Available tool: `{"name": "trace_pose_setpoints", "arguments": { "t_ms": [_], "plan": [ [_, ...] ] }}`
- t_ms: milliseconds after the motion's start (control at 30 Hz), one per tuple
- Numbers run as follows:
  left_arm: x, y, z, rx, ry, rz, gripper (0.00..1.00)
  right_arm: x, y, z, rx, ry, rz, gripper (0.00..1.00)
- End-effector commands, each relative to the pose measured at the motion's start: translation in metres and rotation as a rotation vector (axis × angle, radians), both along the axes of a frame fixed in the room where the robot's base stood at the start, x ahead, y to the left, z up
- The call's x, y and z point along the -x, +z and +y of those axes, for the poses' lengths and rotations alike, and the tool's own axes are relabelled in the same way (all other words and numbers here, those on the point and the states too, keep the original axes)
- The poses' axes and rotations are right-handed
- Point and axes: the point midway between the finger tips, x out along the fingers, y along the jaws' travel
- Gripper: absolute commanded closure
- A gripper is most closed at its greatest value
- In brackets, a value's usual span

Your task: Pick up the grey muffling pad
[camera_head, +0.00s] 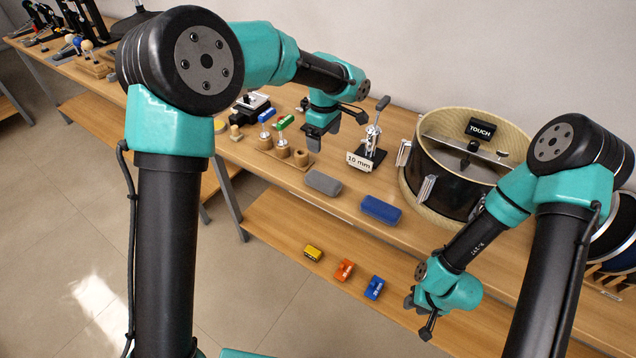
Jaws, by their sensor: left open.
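The grey muffling pad (323,183) lies flat on the wooden table, left of a blue pad (381,209). My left gripper (322,137) is open and points down above the table, behind the grey pad and apart from it. Nothing shows between its fingers. My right gripper (420,312) hangs low at the right, in front of the table edge and well away from the pad. Its fingers are small and dark, and I cannot tell how far apart they are.
A drum (455,165) with a "TOUCH" block stands right of the pads. A metal clamp (372,138) with a "10 mm" label (359,162) stands behind them. A wooden peg holder (282,152) is at left. Yellow (313,253), orange (345,269) and blue (374,287) blocks lie on the lower shelf.

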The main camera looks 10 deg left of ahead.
Motion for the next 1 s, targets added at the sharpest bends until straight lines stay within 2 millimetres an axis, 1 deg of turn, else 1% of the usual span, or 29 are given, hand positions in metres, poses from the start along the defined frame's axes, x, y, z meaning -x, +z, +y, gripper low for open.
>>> {"name": "trace_pose_setpoints", "arguments": {
  "t_ms": [233, 367, 467, 900, 1000],
  "plan": [
    [0.0, -0.001, 0.0, 0.0, -0.001, 0.001, 0.11, 0.0, 0.0, 0.0, 0.0, 0.0, 0.0, 0.66],
    [0.0, -0.009, 0.0, 0.0, -0.002, 0.002, 0.11, 0.0, 0.0, 0.0, 0.0, 0.0, 0.0, 0.66],
    [0.0, -0.022, 0.001, -0.001, -0.002, 0.004, 0.11, 0.0, 0.0, 0.0, 0.0, 0.0, 0.0, 0.66],
    [0.001, -0.098, 0.001, -0.001, -0.002, 0.005, 0.11, 0.0, 0.0, 0.0, 0.0, 0.0, 0.0, 0.66],
    [0.0, -0.112, 0.001, -0.001, -0.003, 0.002, 0.11, 0.0, 0.0, 0.0, 0.0, 0.0, 0.0, 0.66]
  ]
}}
